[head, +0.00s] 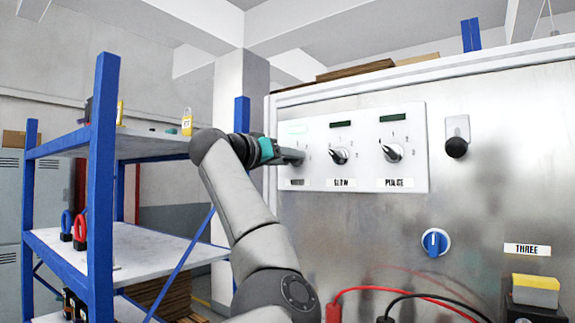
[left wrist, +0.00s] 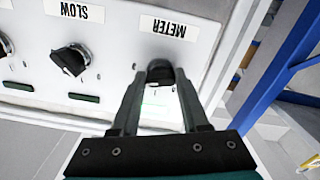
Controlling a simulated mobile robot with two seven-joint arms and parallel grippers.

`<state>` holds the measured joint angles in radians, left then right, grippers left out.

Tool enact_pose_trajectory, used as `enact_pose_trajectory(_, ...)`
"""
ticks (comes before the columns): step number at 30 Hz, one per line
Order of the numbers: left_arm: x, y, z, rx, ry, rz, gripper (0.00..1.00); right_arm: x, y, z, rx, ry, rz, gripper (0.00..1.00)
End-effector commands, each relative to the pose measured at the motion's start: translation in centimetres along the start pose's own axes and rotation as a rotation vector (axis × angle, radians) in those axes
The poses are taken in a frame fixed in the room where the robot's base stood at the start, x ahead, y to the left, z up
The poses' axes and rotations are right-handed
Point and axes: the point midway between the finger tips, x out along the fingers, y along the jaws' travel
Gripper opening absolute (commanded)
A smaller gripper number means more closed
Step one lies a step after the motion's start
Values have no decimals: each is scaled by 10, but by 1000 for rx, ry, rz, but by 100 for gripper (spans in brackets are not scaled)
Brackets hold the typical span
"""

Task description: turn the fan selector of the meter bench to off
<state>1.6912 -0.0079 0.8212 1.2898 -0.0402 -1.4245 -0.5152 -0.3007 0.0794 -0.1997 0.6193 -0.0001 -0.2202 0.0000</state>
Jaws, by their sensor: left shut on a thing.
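A white selector plate (head: 365,118) on the metal cabinet carries three black rotary knobs in a row. My left gripper (head: 297,156) is shut on the leftmost knob, whose label reads METER in the left wrist view. In that view its two fingers (left wrist: 160,70) are on either side of the METER knob (left wrist: 162,76); its pointer is mostly hidden. The middle knob (head: 339,155), labelled SLOW, and the right knob (head: 392,152) stand free, both turned up and left. No label reading "fan" or "off" is legible. My right gripper is out of view.
The window (head: 298,128) over the METER knob is pale and lit; the other two are dark green. A blue knob (head: 435,242) sits lower on the cabinet (head: 350,235). Red and black cables (head: 405,291) loop in front. A blue-framed shelf (head: 103,170) stands left.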

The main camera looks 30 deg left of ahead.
Motion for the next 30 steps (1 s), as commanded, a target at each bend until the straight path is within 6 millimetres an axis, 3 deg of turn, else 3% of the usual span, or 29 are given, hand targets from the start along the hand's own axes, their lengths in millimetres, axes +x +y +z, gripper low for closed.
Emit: enact_pose_trajectory(30, 0, 0, -2, -951, 2, -1, 0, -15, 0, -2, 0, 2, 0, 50)
